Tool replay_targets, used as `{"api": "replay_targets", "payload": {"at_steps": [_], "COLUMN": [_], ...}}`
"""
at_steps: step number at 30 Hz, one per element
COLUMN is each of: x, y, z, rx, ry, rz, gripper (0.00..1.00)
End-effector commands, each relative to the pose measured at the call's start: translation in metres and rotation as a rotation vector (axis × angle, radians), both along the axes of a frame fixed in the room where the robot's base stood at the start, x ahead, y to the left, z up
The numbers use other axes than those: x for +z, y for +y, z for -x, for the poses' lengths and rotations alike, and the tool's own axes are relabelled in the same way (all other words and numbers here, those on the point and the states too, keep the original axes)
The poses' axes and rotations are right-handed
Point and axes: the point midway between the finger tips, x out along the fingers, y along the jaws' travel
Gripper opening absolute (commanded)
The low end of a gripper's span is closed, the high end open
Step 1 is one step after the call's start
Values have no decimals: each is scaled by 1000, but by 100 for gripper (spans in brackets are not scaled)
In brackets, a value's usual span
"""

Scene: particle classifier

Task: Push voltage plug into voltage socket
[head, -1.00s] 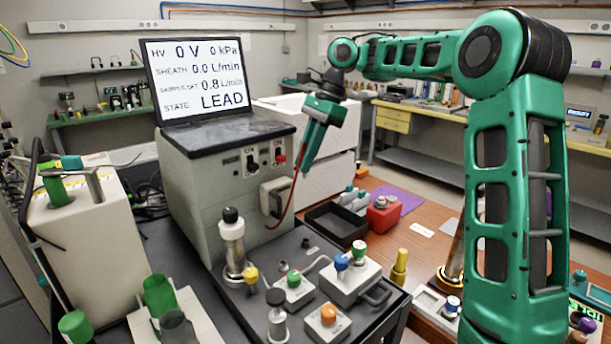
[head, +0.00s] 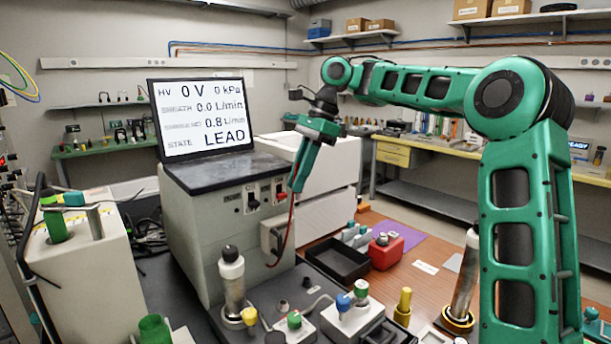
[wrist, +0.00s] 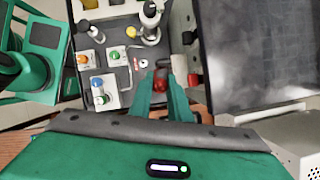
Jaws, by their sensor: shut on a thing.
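My gripper (head: 294,188) points down beside the front panel of the grey instrument (head: 199,228), close to its upper right part. In the wrist view the fingers (wrist: 164,88) are shut on a small red piece, the voltage plug (wrist: 161,79). A red cable (head: 290,225) hangs from the fingertips and curves down in front of the panel. A red fitting (head: 280,187) on the panel, probably the voltage socket, lies just left of the fingertips. It seems to show right of the fingers in the wrist view (wrist: 194,79). I see a gap there; the plug's tip is hidden.
A screen (head: 205,120) reading 0 V and LEAD stands on the instrument. A dark switch (head: 253,197) and a pale block (head: 272,237) are on the panel. A metal cylinder (head: 232,280) and valve boxes (head: 352,318) stand in front. A black tray (head: 338,261) lies to the right.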

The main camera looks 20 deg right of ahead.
Motion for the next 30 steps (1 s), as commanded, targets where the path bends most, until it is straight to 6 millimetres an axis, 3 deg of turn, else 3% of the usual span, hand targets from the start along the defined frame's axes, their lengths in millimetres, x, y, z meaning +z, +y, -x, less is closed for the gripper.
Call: {"api": "replay_targets", "payload": {"at_steps": [7,14,21,30], "x": [-43,-100,-153,-177], "y": [52,81,75,59], "z": [19,36,53,63], "rx": [-81,-232,-405,-494], "ry": [2,2,1,-1], "rz": [6,4,3,1], "gripper": [0,0,0,0]}}
